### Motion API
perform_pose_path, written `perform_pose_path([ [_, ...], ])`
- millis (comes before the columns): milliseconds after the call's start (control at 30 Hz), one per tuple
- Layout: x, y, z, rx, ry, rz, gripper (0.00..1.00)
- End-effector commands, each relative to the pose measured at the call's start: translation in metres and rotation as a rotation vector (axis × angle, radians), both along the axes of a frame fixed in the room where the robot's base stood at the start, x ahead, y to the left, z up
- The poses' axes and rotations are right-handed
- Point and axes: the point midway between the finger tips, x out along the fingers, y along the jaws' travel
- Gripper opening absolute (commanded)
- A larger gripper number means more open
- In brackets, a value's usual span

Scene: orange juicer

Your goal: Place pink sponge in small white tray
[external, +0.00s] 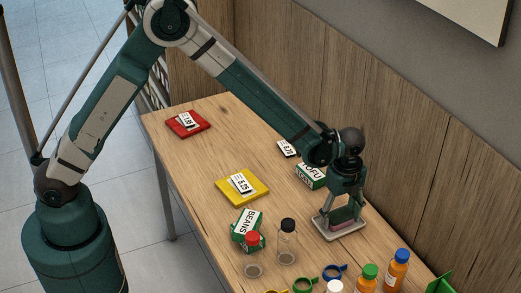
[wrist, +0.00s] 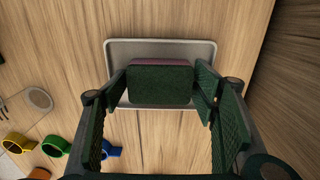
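The sponge (wrist: 160,84) shows a dark green upper face and a pink strip along its far edge in the wrist view. In the external view its pink part (external: 343,225) shows low between my fingers. The small white tray (wrist: 160,47) is a pale, shallow rectangle directly beneath the sponge; in the external view the tray (external: 326,233) lies on the table.
A clear jar (external: 287,242), a red-capped jar (external: 253,255) and a beans box (external: 247,224) stand left of the tray. Orange bottles (external: 397,271) are in front. A tofu box (external: 310,176) is behind, near the wooden wall. Yellow (external: 242,187) and red (external: 188,123) packs lie farther left.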

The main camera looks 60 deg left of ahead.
Motion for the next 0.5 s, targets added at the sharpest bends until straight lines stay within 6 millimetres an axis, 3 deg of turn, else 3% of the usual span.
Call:
perform_pose_path([
  [500,0.0,0.0,0.0036,0.0,0.0,0.0,0.66],
])
